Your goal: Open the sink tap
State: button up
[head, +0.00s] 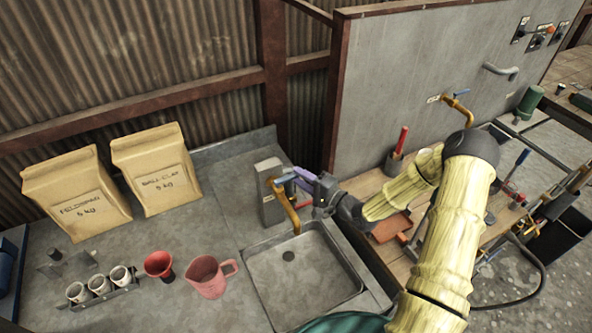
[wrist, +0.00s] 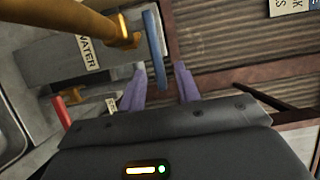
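The sink tap (head: 290,208) is a brass spout on a grey block, curving over the sink (head: 262,293). Its blue lever (head: 285,179) is at the top. In the wrist view the brass pipe (wrist: 75,17) enters from the upper left, and the blue lever (wrist: 153,35) points down the picture. My gripper (wrist: 160,66) has two purple fingers spread apart, one on each side of the lever's near end, with visible gaps. In the head view my gripper (head: 302,176) is right beside the lever, and the fingers partly overlap there.
A red funnel-like cup (head: 159,265), a pink jug (head: 207,280) and a rack of small cups (head: 99,285) stand left of the sink. Two paper bags (head: 77,196) lean at the back. A grey partition (head: 400,90) rises behind my arm.

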jog(key=shift+x, duration=1.25)
grip_shut()
